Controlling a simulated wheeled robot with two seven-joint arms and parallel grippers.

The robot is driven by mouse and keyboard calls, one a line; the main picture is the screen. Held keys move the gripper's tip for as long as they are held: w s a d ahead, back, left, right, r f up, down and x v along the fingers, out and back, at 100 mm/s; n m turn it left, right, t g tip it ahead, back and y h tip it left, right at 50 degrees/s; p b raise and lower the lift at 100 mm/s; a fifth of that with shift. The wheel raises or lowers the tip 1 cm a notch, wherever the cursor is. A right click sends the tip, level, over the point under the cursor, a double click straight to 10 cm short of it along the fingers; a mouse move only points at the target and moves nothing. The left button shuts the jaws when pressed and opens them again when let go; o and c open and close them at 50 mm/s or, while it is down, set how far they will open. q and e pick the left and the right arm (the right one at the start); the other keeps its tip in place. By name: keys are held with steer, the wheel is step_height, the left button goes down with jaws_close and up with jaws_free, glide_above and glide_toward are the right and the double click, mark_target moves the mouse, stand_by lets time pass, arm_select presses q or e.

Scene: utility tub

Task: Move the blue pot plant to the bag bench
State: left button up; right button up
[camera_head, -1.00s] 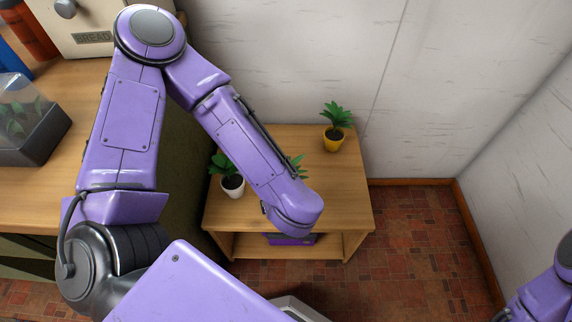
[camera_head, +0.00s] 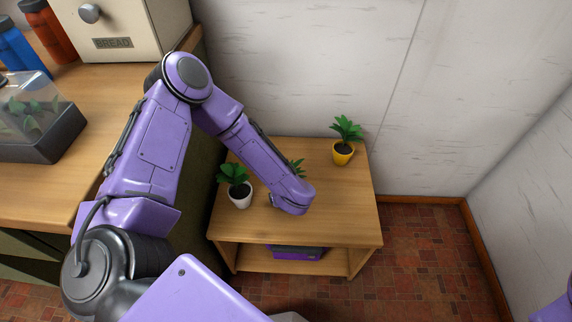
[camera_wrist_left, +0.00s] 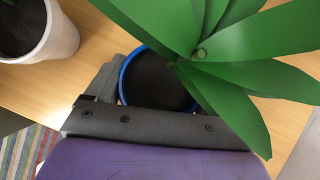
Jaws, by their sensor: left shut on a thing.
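The blue pot plant shows in the left wrist view as a blue rim (camera_wrist_left: 124,77) around dark soil, with broad green leaves over its right side. In the head view only some of its leaves (camera_head: 297,167) show behind my left forearm, which hides the pot. My left gripper (camera_wrist_left: 152,84) is shut on the blue pot; leaves cover part of the grip. I cannot tell whether the pot touches the wood below. The low wooden bench (camera_head: 335,219) is under it. I cannot tell whether this is the bag bench. My right gripper is not in view.
A white pot plant (camera_head: 240,195) stands close on the left, and a yellow pot plant (camera_head: 343,153) at the back right. A purple item (camera_head: 297,252) lies on the bench's lower shelf. A wooden counter (camera_head: 45,180) is at left, with a wall behind. The bench's front right is clear.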

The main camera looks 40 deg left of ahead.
arm_select(q)
steer(key=shift+f, duration=0.15)
steer(key=o, duration=1.1)
steer(key=shift+r, duration=0.35)
steer(key=p+v, duration=0.1)
steer(key=v, duration=1.1)
steer(key=shift+s+f, duration=0.1)
